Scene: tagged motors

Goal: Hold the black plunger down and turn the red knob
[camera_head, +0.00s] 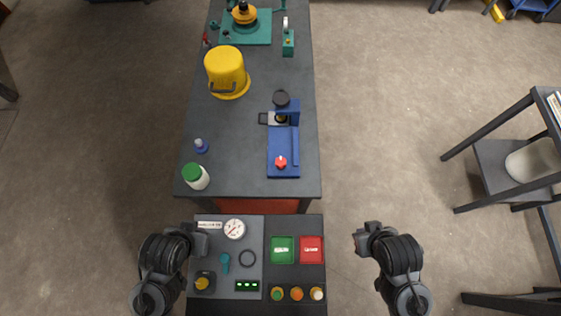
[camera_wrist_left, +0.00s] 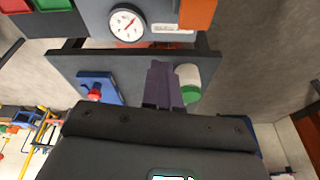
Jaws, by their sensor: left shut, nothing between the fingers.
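The blue fixture (camera_head: 284,150) lies on the dark table, with a red knob (camera_head: 281,162) at its near end. The black plunger (camera_head: 281,99) stands at its far end beside a raised blue bracket. In the left wrist view the blue base (camera_wrist_left: 100,87) and red knob (camera_wrist_left: 94,95) show; I cannot make out the plunger there. My left gripper (camera_head: 203,238) is shut and empty, over the left of the near panel, well short of the fixture. Its fingers show together in the wrist view (camera_wrist_left: 163,85). My right gripper (camera_head: 362,240) is right of the panel, apart from everything; its opening is unclear.
A green-capped white jar (camera_head: 195,177), a small blue item (camera_head: 201,146) and a yellow bucket (camera_head: 227,72) stand left of the fixture. A shelf rack (camera_head: 500,165) stands far right.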

